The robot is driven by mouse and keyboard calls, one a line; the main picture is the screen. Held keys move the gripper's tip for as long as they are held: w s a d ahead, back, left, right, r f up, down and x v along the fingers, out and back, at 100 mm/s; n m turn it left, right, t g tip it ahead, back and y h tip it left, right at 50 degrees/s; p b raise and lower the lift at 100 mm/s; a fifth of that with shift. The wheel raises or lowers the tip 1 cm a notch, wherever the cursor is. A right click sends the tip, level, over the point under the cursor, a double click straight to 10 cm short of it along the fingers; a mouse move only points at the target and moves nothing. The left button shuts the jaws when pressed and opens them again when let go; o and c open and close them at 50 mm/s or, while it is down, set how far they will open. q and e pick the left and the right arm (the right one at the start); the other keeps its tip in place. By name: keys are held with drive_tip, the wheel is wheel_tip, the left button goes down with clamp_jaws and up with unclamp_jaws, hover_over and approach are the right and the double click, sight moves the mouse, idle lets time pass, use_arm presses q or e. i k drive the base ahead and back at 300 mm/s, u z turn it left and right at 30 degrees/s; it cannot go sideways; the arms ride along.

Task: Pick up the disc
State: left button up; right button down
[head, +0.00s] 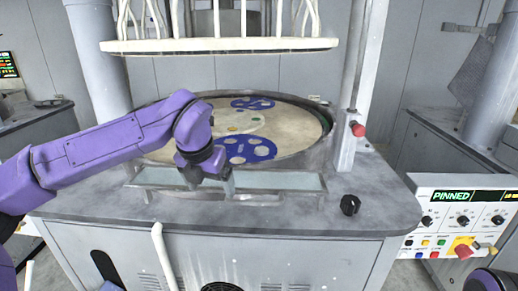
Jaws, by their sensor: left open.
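A round beige platen (293,127) lies in the top of the grey machine. On it sit a blue disc with holes (236,147) near the front and another blue disc with holes (247,103) at the back. Between them is a pale round piece (215,122) with small coloured spots; I cannot tell what it is. My left gripper (208,181) is open and points down over the front tray, in front of and left of the near blue disc. It hides part of the platen's front edge. I see nothing between its fingers.
A shallow tray (285,182) runs along the platen's front. A white ring with bars (220,45) hangs above the platen. A post with a red knob (346,140) stands right of it. A black knob (350,205) sits on the deck. A control panel (462,222) reading "PINNED" is at right.

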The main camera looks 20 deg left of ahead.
sight(261, 151)
drive_tip(key=z, duration=0.05)
drive_tip(key=i, duration=1.15)
